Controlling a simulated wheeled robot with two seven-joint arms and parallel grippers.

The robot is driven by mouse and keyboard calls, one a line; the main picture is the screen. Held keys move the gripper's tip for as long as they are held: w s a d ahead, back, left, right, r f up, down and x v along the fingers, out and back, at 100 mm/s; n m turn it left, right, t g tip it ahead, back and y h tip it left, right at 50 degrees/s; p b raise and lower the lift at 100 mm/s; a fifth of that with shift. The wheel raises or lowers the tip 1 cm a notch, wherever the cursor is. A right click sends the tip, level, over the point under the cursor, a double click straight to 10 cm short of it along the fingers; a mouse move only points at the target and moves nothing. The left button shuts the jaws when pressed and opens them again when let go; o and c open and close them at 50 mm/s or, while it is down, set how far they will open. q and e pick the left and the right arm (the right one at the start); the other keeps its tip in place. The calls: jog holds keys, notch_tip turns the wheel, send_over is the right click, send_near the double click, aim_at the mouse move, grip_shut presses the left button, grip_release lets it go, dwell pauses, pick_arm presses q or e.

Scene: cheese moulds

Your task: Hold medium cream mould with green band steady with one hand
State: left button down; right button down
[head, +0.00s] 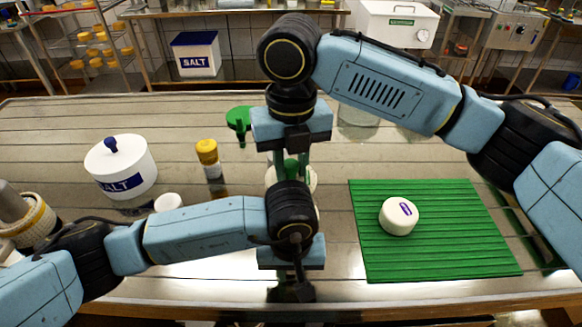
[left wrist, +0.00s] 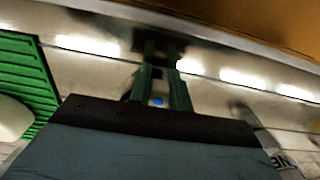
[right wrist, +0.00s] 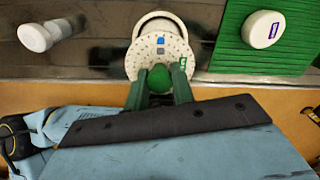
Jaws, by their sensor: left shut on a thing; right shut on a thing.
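A pale cream round mould (right wrist: 143,62) with dark dots shows in the right wrist view, with a raised rim or loop at its far side and a small green patch at its right. In the head view its cream edge (head: 311,180) is mostly hidden behind my arms. My right gripper (right wrist: 160,86) is shut on a green rounded part (right wrist: 160,76) at the mould's near side. My left gripper (head: 290,290) is low near the table's front edge. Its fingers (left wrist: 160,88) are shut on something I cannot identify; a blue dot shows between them.
A green ribbed mat (head: 450,240) with a white cheese (head: 397,216) lies right. A white salt pot (head: 120,165), a yellow-capped jar (head: 208,155) and a small white piece (head: 168,202) stand left.

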aim_at(291, 164)
jog(key=shift+r, duration=3.25)
pick_arm(q)
jog(key=c, duration=1.2)
grip_release()
jog(key=shift+r, duration=0.1)
